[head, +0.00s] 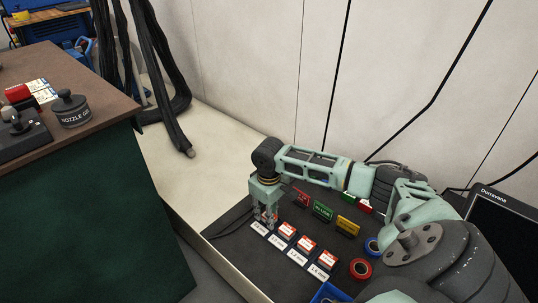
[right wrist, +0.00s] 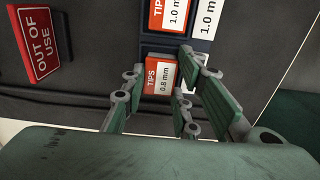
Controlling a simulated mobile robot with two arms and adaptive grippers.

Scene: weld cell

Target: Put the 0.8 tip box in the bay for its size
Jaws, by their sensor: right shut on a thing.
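The 0.8 tip box (right wrist: 161,76), white and orange-red and marked "TIPS 0.8 mm", is between the fingers of my right gripper (right wrist: 162,82) in the right wrist view. In the head view my right gripper (head: 266,218) points down at the near-left end of the row of bays, by the first white label (head: 259,228). It is shut on the box, which lines up with the 1.0 mm tip box (right wrist: 168,15) beside it. I cannot tell whether the 0.8 box rests on the bay floor. My left gripper is out of view.
More tip boxes (head: 306,243) fill the other bays, with white size labels before them. Red (head: 301,198), green (head: 322,211) and yellow (head: 347,226) signs stand behind. Tape rolls (head: 361,268) and a blue bin (head: 330,293) lie right.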

